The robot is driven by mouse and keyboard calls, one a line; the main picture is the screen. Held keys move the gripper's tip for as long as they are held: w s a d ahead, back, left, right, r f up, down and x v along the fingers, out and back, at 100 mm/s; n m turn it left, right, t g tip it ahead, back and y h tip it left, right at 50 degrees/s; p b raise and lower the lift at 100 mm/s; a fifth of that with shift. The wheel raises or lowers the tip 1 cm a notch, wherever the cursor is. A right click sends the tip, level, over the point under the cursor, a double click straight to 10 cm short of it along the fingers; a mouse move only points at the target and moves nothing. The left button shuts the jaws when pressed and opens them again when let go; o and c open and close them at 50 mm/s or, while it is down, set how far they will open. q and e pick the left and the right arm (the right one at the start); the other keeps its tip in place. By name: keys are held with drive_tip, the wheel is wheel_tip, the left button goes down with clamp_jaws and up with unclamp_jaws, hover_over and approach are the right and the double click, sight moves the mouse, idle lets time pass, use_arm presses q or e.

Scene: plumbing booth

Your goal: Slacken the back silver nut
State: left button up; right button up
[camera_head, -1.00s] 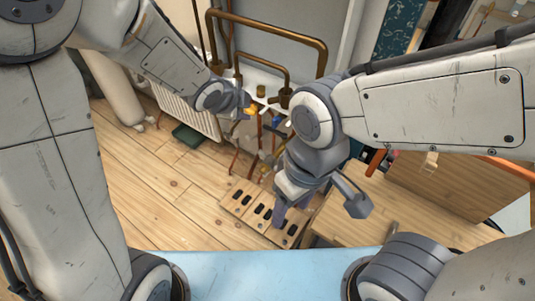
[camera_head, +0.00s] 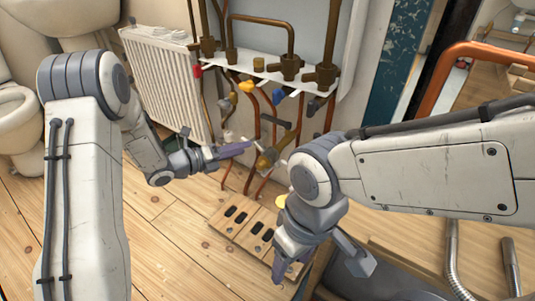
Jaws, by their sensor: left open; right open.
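Copper pipes drop below a white pipe shelf (camera_head: 300,77) at the back. A brass fitting (camera_head: 268,159) sits low among them, with small pale silver parts around it. I cannot pick out the back silver nut for sure at this size. My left gripper (camera_head: 234,148) is open, just left of the brass fitting, its purple finger pointing right toward the pipes. I cannot tell whether it touches anything. My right gripper (camera_head: 318,262) is open and empty, pointing down in front of the wooden slotted block (camera_head: 226,239).
A white radiator (camera_head: 165,85) stands left of the pipes. A toilet (camera_head: 20,115) is far left. Bare wooden floor (camera_head: 165,240) lies open at lower left.

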sight(262, 144)
use_arm(q)
drive_tip(key=b+x, duration=0.4)
drive_tip(key=x, duration=0.5)
drive_tip(key=shift+f, duration=0.2)
drive_tip(key=shift+w+d+b, duration=0.3)
drive_tip(key=shift+w+d, duration=0.05)
drive_tip(key=shift+d, duration=0.2)
clamp_jaws()
